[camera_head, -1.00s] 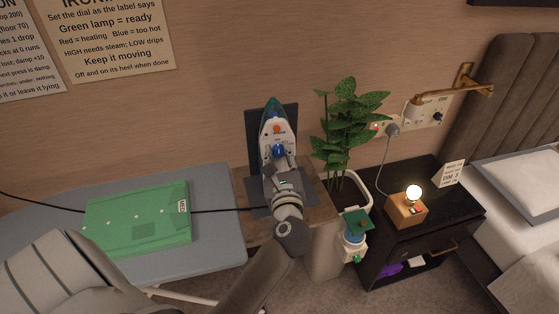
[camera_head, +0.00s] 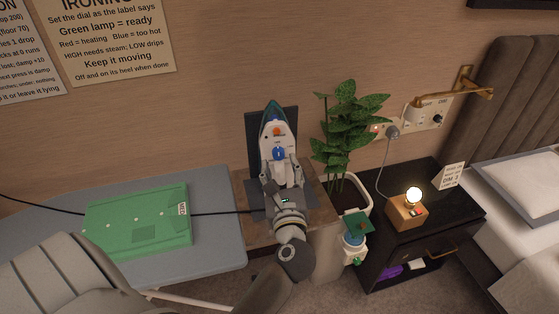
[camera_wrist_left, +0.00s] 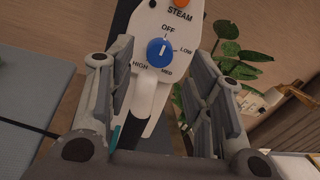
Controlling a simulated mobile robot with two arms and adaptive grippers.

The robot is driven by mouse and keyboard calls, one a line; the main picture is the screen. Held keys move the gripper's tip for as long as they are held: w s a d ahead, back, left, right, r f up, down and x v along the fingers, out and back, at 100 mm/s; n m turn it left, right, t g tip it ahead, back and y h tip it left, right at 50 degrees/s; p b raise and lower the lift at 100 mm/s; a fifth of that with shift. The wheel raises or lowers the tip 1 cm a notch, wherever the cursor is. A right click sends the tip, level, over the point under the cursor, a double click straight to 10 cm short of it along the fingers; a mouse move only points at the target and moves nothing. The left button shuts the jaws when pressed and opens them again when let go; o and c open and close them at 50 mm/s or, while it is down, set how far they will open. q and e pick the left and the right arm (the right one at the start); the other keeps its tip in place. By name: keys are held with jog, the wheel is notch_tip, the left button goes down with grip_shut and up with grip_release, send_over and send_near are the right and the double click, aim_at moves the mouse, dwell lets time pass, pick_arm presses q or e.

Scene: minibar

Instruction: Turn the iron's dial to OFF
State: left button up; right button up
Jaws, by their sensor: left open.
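The iron (camera_head: 291,140) stands upright against a dark board, its face toward me. Its blue dial (camera_wrist_left: 160,52) has a white mark that seems to point up toward the OFF label (camera_wrist_left: 168,29). LOW is on the right, MED at the lower right and HIGH at the lower left. The dial also shows in the head view (camera_head: 279,154). My left gripper (camera_head: 281,174) is open and empty, just below and in front of the dial, with a finger to each side of it in the wrist view. My right gripper is out of view.
A potted plant (camera_head: 348,130) stands close to the iron's right. A dark nightstand (camera_head: 440,220) holds a small lit lamp (camera_head: 408,208). A cord runs toward the iron's stand.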

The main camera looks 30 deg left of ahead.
pick_arm(q)
jog(key=v, duration=0.8)
